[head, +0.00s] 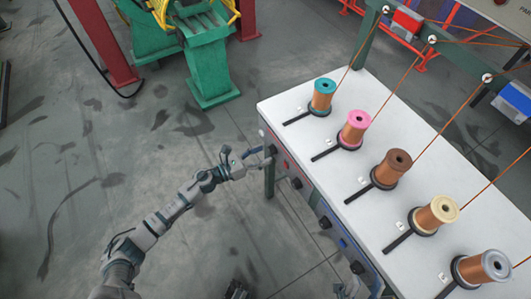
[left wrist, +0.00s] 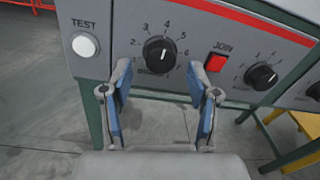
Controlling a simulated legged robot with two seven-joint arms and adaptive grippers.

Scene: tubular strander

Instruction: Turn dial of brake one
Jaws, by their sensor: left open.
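In the left wrist view a black dial (left wrist: 158,50) with a white pointer mark and a number scale sits on the grey panel (left wrist: 190,22). The small label under it is too blurred to read surely. My left gripper (left wrist: 160,80) is open, one blue-padded finger on each side of the picture, with the dial ahead of the gap between them. I cannot tell whether the fingertips touch the panel. In the head view my left gripper (head: 256,160) is at the near left end of the machine's front panel. A grey part (head: 346,290) at the bottom edge may be my right gripper; its fingers are unclear.
A white TEST button (left wrist: 85,45) is left of the dial; a red switch (left wrist: 216,62) and a second black dial (left wrist: 262,75) are right of it. Several spools, including a pink one (head: 355,126), stand on the white table top (head: 290,105). Open floor lies left.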

